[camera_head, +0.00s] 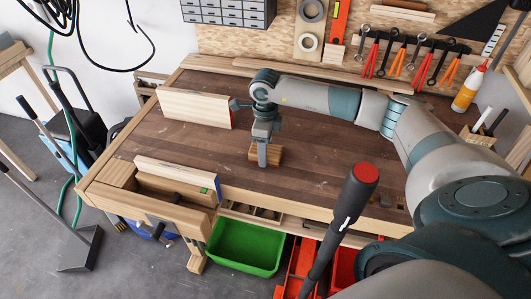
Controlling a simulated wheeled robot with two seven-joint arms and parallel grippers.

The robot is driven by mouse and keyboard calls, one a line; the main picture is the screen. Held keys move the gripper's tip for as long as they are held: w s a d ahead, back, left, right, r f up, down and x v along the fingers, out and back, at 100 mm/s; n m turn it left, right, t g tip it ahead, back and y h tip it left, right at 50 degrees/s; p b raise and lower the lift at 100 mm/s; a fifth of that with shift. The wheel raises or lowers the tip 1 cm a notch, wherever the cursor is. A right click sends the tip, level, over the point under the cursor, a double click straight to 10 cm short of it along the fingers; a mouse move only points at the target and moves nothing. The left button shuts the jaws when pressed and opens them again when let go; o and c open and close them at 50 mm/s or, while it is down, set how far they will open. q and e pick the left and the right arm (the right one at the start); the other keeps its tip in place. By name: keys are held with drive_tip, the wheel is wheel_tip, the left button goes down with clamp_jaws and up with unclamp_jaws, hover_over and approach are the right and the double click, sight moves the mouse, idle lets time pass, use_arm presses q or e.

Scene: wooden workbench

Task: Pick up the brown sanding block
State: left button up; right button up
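The brown sanding block (275,155) is a small wooden-brown block on the dark workbench top (320,165), near its middle. My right arm reaches in from the right, and its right gripper (262,160) points down at the block. A grey finger covers part of the block's near side, and block shows on both sides of it. The far finger is hidden, so I cannot tell whether the gripper is closed on the block. The block appears to rest on the bench. My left gripper is not in view.
A pale board (194,108) stands on the bench at the left, behind the front vise (178,172). A black handle with a red end (355,190) rises in front. The bench's front middle is clear.

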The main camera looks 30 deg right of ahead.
drive_tip(key=c, duration=0.6)
drive_tip(key=shift+c, duration=0.2)
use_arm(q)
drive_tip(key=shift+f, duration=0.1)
use_arm(e)
drive_tip(key=shift+r, duration=0.15)
